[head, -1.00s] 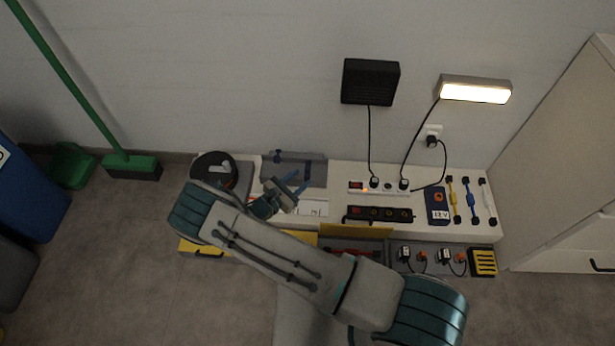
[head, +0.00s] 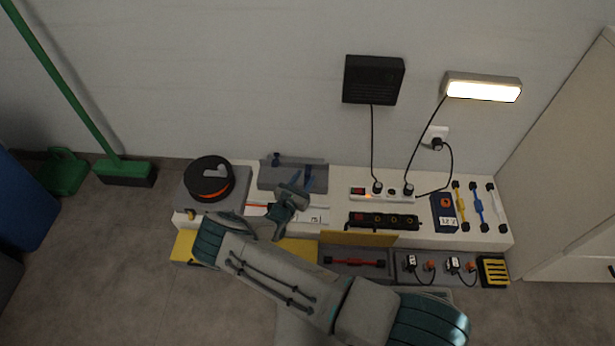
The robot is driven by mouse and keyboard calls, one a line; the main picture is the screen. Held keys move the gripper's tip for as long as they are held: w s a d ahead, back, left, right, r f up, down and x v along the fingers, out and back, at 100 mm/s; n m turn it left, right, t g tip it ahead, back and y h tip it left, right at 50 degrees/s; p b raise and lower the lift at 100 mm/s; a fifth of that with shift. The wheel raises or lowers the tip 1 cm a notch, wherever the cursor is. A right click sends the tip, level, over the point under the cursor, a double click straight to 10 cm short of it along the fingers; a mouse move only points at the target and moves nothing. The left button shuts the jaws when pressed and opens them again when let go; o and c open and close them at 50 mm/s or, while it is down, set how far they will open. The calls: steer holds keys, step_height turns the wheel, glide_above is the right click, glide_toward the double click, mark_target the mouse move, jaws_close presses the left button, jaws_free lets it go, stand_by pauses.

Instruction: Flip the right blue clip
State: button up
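A grey block (head: 268,176) near the back of the white workbench carries the blue clips. The left blue clip (head: 277,159) is a small dark blue piece at the block's upper edge. The right blue clip (head: 308,177) is a longer blue strip standing out over the block's front. My gripper (head: 295,192) is just left of and below the right clip, close to it. I cannot tell whether they touch. The fingers are small and dark here, and their opening is not clear. My wrist hides part of the bench in front of the block.
A cable reel (head: 209,179) stands left of the block. A white power strip (head: 382,195) and a black one (head: 383,221) lie to the right. A yellow panel (head: 357,239) is at the bench front. A lit lamp (head: 483,88) and a black box (head: 373,80) are on the wall.

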mark_target(306, 175)
steer(key=shift+b+x, duration=0.35)
steer(key=shift+x, duration=1.25)
